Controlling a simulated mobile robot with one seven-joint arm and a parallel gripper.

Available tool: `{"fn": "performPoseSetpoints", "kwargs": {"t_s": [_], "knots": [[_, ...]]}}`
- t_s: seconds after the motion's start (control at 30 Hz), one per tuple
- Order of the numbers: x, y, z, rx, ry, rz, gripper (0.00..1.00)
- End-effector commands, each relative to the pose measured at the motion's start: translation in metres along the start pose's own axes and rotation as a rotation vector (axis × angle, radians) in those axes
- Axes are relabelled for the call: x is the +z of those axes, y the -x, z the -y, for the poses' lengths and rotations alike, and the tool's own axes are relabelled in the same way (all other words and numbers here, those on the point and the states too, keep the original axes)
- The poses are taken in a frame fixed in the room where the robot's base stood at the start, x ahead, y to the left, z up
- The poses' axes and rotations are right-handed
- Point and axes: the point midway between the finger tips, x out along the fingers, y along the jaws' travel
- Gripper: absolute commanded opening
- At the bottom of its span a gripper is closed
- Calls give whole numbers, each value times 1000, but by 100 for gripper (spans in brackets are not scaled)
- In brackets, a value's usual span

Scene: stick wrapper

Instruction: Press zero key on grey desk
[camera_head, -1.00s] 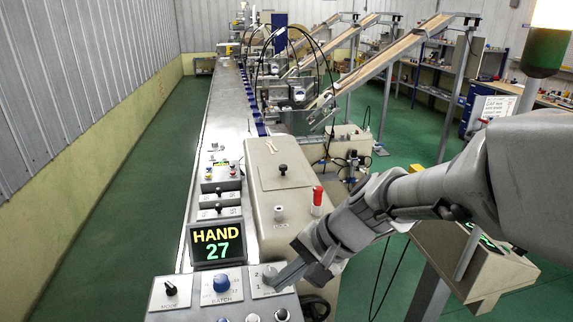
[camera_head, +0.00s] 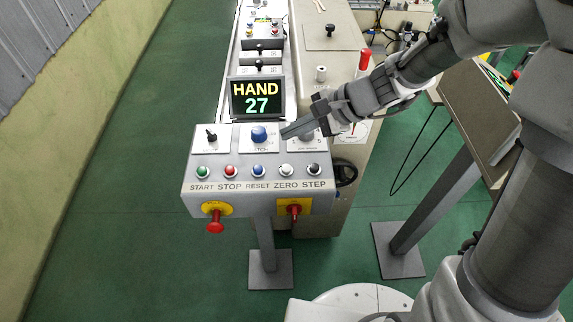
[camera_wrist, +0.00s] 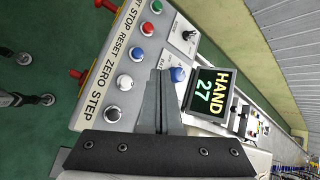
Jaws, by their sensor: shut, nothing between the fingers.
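The grey desk (camera_head: 320,178) is a sloped control panel with a row of round keys. The zero key (camera_head: 285,171) is white and sits above the printed word ZERO, between the blue reset key (camera_head: 257,171) and the dark step key (camera_head: 312,171). My gripper (camera_head: 284,133) is shut and empty. It is over the upper panel, right of the blue batch knob (camera_head: 259,134), and further back than the key row. In the wrist view the zero key (camera_wrist: 125,82) lies left of my gripper (camera_wrist: 166,76), uncovered. The fingers partly hide the right knob plate.
A display (camera_head: 257,98) reading HAND 27 stands just behind the panel. A black mode knob (camera_head: 212,135) is at the panel's left. A red stop key (camera_head: 230,171) and green start key (camera_head: 203,171) complete the row. A red mushroom button (camera_head: 215,222) projects from the front.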

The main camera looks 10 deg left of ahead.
Motion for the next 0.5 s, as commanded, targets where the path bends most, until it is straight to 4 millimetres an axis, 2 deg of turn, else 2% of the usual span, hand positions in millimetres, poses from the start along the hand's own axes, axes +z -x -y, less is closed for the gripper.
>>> {"fn": "performPoseSetpoints", "kwargs": {"t_s": [0.5], "knots": [[-35,-48,-35,1,-1,0,0]]}}
